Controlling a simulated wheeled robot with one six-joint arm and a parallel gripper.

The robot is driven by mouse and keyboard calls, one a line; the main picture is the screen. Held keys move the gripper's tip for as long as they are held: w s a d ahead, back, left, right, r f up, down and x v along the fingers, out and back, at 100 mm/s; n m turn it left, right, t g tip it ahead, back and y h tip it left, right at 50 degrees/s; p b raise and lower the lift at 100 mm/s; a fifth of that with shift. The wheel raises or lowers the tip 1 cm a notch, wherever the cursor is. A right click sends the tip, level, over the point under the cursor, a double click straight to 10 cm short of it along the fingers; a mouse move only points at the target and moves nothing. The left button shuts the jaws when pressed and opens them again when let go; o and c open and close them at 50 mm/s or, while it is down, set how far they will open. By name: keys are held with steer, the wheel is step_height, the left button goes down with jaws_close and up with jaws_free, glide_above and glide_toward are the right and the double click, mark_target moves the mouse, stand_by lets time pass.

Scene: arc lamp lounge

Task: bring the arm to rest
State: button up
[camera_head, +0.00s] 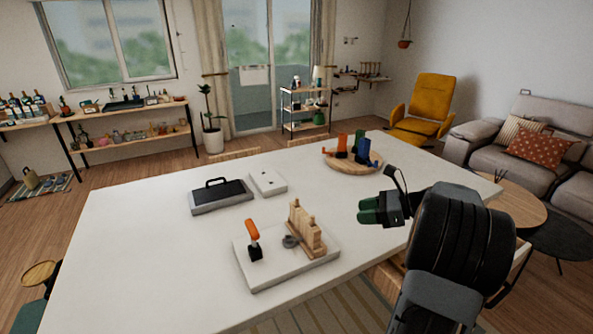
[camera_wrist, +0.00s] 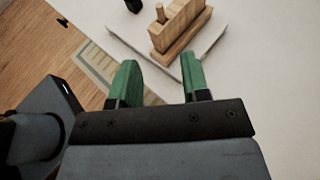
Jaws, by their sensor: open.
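My gripper (camera_head: 369,210) is at the right of the white table (camera_head: 140,250) in the head view, above its right part. Its green fingertips point left and nothing is between them. In the wrist view my gripper (camera_wrist: 160,82) shows its two green fingers apart and empty. Beyond the fingertips lies a wooden block stand (camera_wrist: 178,30) on a pale board (camera_wrist: 130,22). My arm comes in from the lower right of the head view and hides part of the table's right edge.
On the table are the wooden stand (camera_head: 305,230), an orange-handled tool (camera_head: 252,236), a dark case (camera_head: 220,196), a small white box (camera_head: 268,182) and a round wooden tray (camera_head: 340,166) with coloured pieces. A round side table (camera_head: 515,207) stands at the right. The table's left part is bare.

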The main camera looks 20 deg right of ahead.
steer(key=s+a+f+n+g+h, duration=0.55)
steer(key=f+n, duration=0.25)
steer(key=n, duration=0.2)
steer(key=s+a+r+n+h, duration=0.2)
steer(key=s+a+n, duration=0.1)
steer(key=a+n, duration=0.4)
steer(key=s+a+r+n+t+h, duration=0.1)
steer(key=s+a+r+n+h, duration=0.1)
steer(key=a+n, duration=0.6)
steer(key=shift+s+a+r+n+h, duration=0.3)
steer(key=shift+s+a+h, duration=0.35)
steer(key=shift+s, duration=0.6)
steer(key=shift+t, duration=0.25)
